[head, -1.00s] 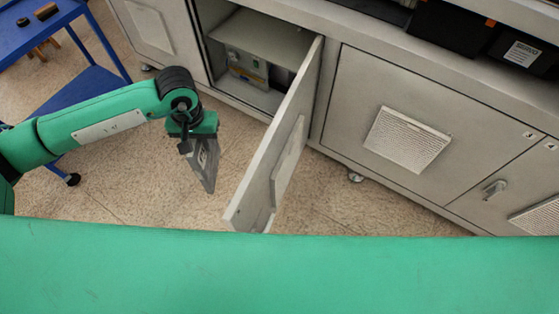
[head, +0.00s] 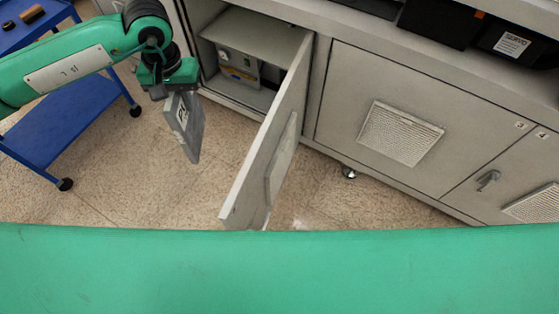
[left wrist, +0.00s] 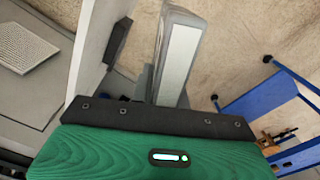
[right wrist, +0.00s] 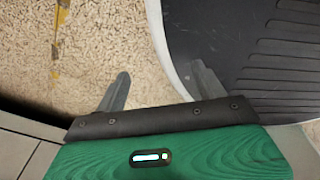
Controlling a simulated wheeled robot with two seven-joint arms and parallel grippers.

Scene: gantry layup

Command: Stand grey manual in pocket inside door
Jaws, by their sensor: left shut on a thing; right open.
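My left gripper (head: 166,94) is shut on the grey manual (head: 185,130), which hangs below it, tilted, with a pale label towards the head camera. The manual also shows in the left wrist view (left wrist: 178,55) as a grey slab with a white strip. The open cabinet door (head: 262,150) is to the right of the manual, with a clear gap between them. The door's vented outer face is towards the head camera; the pocket on its inner side is hidden there. The door's edge shows in the left wrist view (left wrist: 97,42). My right gripper (right wrist: 160,88) is open and empty above the floor.
A blue cart (head: 60,125) stands on the left. A closed vented cabinet door (head: 340,110) is right of the open door. Speckled floor (head: 130,185) is clear below the manual.

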